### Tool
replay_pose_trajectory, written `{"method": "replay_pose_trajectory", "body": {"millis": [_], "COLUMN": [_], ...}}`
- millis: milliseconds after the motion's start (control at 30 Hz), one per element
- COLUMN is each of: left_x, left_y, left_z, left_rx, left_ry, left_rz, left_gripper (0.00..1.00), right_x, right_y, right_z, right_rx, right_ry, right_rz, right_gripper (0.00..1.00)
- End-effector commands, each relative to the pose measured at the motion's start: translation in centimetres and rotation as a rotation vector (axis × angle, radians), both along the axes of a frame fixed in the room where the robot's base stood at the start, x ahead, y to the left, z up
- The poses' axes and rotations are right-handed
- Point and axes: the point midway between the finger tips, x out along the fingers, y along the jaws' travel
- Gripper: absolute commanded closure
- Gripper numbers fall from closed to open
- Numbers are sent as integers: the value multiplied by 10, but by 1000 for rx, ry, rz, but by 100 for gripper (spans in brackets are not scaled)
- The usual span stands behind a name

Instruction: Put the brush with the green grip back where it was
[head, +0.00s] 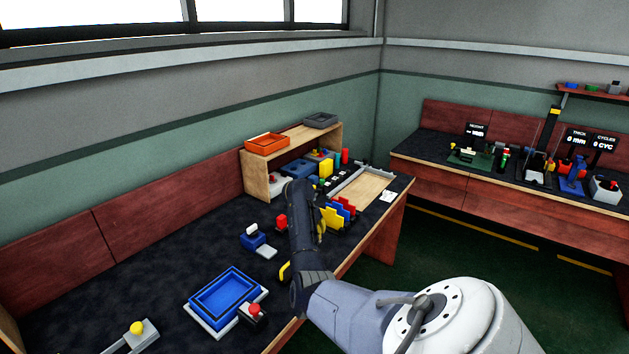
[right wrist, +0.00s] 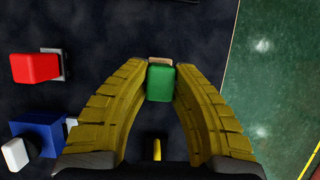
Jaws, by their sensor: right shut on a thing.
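The brush with the green grip (right wrist: 160,83) is between the yellow fingers of my right gripper (right wrist: 160,85) in the right wrist view. A pale tan edge shows just beyond the green part. The gripper is shut on it, over the dark bench top near its right edge. In the head view my right gripper (head: 321,228) is mostly hidden behind my dark forearm, with only some yellow showing. The brush cannot be made out there. My left gripper is not in view.
A yellow hooked piece (head: 285,271) is nearer. A blue tray (head: 226,296) lies at the front; a wooden shelf (head: 257,180) stands behind.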

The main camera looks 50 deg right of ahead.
Motion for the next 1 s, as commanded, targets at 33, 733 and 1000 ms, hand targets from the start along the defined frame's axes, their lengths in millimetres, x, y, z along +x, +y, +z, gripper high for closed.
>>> {"method": "replay_pose_trajectory", "body": {"millis": [33, 733, 1000], "left_x": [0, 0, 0], "left_y": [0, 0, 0], "left_z": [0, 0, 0], "left_rx": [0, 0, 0], "left_ry": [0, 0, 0], "left_rz": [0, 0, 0], "left_gripper": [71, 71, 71], "right_x": [-1, 0, 0], "right_y": [-1, 0, 0], "right_z": [-7, -25, -25], "right_rx": [-1, -1, -1], "right_ry": [4, 0, 0], "right_rz": [1, 0, 0], "right_gripper": [100, 69, 56]}}
